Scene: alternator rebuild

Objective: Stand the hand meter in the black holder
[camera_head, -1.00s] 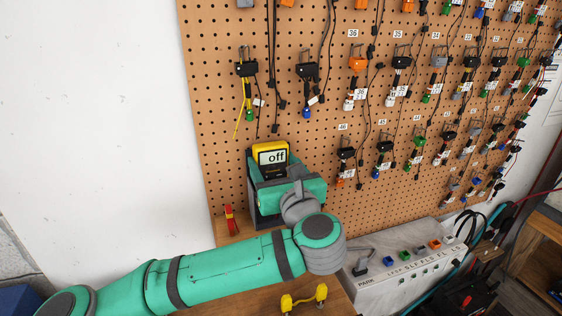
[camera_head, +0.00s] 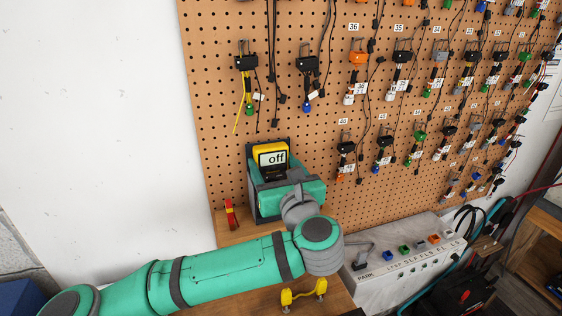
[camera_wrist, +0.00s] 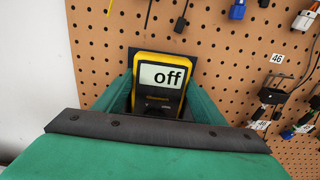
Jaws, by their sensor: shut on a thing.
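The hand meter (camera_head: 271,157) is yellow and dark, with a pale display reading "off". It is upright, leaning slightly, in front of the pegboard. In the wrist view the meter (camera_wrist: 160,84) stands between the teal fingers of my gripper (camera_wrist: 160,98), which is shut on it. My gripper (camera_head: 275,182) also shows at the end of the teal arm in the head view. A black plate of the holder (camera_head: 252,152) shows behind the meter and beside it. The meter's lower end is hidden by my gripper, so I cannot tell how far it sits in the holder.
A pegboard (camera_head: 225,100) with hanging cables and connectors rises behind. A red clip-like tool (camera_head: 230,213) stands left of the holder. A yellow handle-shaped part (camera_head: 303,292) is on the wooden bench (camera_head: 232,236) in front. A grey switch box (camera_head: 405,262) is at right.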

